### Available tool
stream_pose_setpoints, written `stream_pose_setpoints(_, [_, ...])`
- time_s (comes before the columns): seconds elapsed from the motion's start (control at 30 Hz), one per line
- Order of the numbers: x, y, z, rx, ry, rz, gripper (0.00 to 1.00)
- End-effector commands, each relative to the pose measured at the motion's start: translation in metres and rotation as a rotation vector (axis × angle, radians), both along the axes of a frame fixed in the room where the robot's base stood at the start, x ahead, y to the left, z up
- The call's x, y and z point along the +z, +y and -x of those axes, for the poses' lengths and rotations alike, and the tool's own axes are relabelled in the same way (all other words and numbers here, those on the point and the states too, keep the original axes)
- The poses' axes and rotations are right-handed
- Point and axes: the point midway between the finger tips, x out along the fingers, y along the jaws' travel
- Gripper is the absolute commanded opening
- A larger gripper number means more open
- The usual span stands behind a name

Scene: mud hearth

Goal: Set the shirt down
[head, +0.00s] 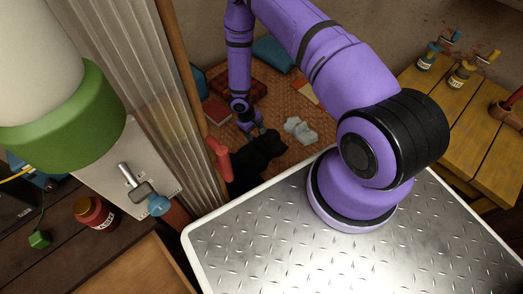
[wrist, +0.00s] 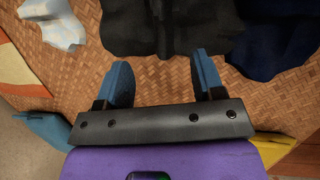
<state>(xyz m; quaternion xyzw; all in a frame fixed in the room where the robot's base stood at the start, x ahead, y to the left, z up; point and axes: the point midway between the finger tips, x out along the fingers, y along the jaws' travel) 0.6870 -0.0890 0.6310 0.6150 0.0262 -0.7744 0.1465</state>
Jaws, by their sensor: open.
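A black cloth (wrist: 165,28), likely the shirt, lies on the woven mat (wrist: 160,95) just beyond my fingertips. In the head view the dark cloth (head: 262,150) lies in a crumpled heap on the mat. My gripper (wrist: 161,66) is open, with its two blue fingers apart and nothing between them. In the head view my gripper (head: 257,130) is low over the mat, at the upper edge of the dark heap. Whether the fingertips touch the cloth cannot be told.
A pale patterned cloth (wrist: 58,22) lies at left and a navy cloth (wrist: 278,40) at right. A blue cushion-like thing (head: 272,54) and a dark red folded item (head: 245,90) lie farther back. A wooden table (head: 480,130) with bottles stands at right.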

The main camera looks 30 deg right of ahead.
Motion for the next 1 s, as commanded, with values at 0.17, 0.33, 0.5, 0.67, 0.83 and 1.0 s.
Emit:
stream_pose_setpoints(0.17, [-0.026, -0.006, 0.007, -0.001, 0.003, 0.001, 0.62])
stream_pose_setpoints(0.33, [-0.043, -0.009, 0.01, -0.001, 0.002, 0.001, 0.62])
stream_pose_setpoints(0.5, [-0.053, -0.011, 0.012, -0.001, 0.002, 0.001, 0.62])
stream_pose_setpoints(0.67, [-0.073, -0.014, 0.018, -0.002, 0.003, 0.0, 0.62])
stream_pose_setpoints(0.83, [-0.092, -0.017, 0.021, -0.001, 0.002, 0.001, 0.62])
stream_pose_setpoints(1.0, [-0.097, -0.018, 0.022, -0.001, 0.001, 0.0, 0.62])
